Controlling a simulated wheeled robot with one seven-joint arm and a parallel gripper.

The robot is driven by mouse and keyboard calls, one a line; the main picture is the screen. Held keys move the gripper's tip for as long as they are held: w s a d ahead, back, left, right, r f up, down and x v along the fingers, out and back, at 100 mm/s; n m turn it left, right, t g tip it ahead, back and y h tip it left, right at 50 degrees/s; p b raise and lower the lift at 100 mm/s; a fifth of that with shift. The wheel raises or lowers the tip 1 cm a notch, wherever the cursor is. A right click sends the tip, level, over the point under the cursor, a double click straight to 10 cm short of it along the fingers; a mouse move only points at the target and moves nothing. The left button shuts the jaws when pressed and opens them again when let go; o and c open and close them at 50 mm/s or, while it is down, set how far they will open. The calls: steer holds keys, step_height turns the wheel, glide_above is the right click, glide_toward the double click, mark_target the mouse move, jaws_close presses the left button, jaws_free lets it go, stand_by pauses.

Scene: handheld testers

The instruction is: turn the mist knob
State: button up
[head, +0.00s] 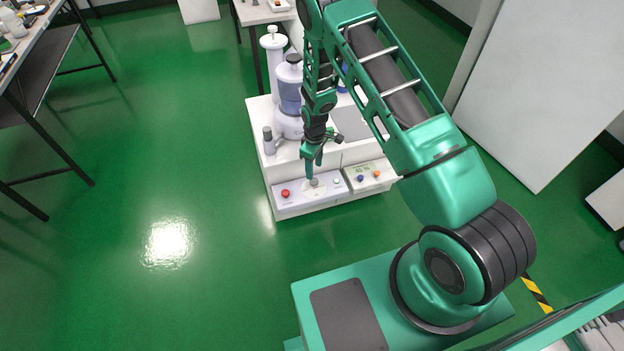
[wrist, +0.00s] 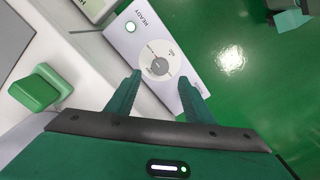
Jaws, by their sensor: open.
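A grey round knob (head: 315,183) sits on a pale dial in the middle of the white front panel (head: 297,200). I take it for the mist knob, but I cannot read its label. In the wrist view the knob (wrist: 159,66) shows a red mark on its dial, ahead of my fingertips. My gripper (head: 313,168) is just above the knob in the head view. In the wrist view my gripper (wrist: 160,82) is open, one finger to each side of the knob's line. I see no clear contact with the knob.
A second panel with a blue knob (head: 360,178) adjoins on the right. A device with a bluish vessel (head: 289,95) stands behind. Green floor lies open in front.

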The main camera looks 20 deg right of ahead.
mark_target(314, 181)
step_height(314, 181, down, 7)
stand_by(0.3)
